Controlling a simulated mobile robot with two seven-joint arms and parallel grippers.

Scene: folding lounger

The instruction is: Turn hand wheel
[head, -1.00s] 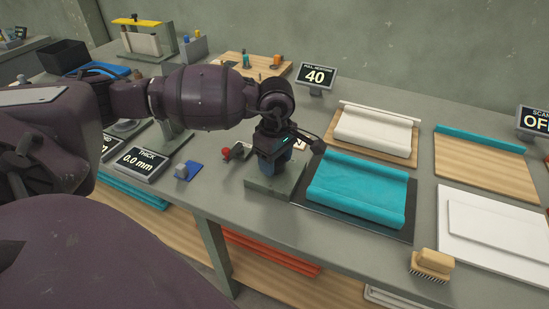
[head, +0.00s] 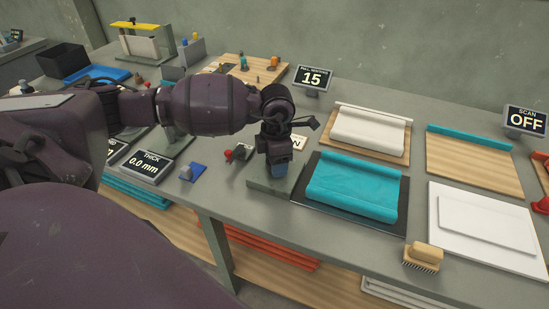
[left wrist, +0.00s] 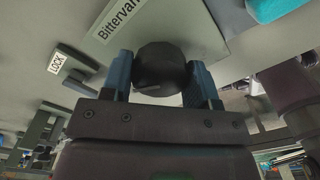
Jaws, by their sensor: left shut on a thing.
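My left gripper (head: 279,168) is over a small grey-green base (head: 268,190) near the middle of the bench. In the left wrist view its two blue fingers (left wrist: 158,85) stand on either side of a round black knob (left wrist: 161,62) and are shut on it. The knob looks like the hub or grip of the hand wheel; the rest of the wheel is hidden or cannot be made out. My right gripper is not in view.
A display reading 15 (head: 312,78) stands behind. A turquoise bolster (head: 352,188) on a dark board lies close right of the gripper. A red-knobbed lever (head: 235,153) and a blue block (head: 190,172) are to the left. A brush (head: 424,256) lies at the front.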

